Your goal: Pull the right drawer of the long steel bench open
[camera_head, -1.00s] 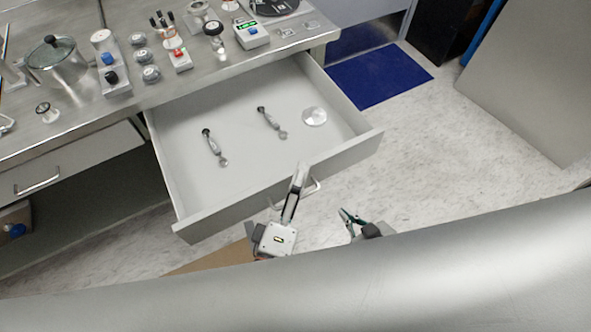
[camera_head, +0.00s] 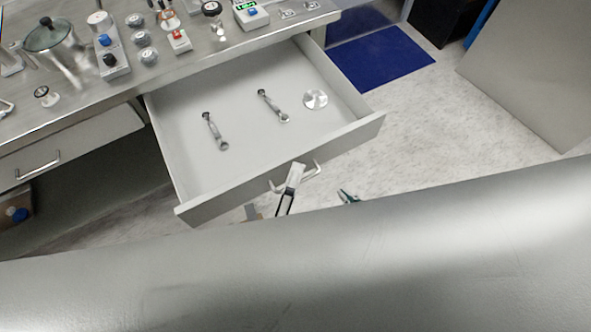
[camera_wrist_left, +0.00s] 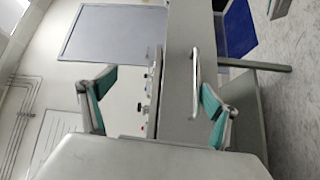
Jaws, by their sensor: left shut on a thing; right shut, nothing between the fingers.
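The long steel bench (camera_head: 190,66) has its right drawer (camera_head: 265,172) standing well out from it in the head view. A bar handle (camera_head: 311,173) is on the drawer front. My left gripper (camera_head: 292,178) is at this handle, one finger visible over it and the lower part hidden. My right gripper (camera_head: 347,196) is shut and empty, right of the handle and apart from the drawer, mostly hidden.
Inside the drawer lie two metal tools (camera_head: 214,131) and a round disc (camera_head: 315,99). A pot (camera_head: 45,38) and small devices stand on the bench. A closed left drawer (camera_head: 70,148) is beside it. A blue mat (camera_head: 380,58) lies on the floor. Floor right of the drawer is clear.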

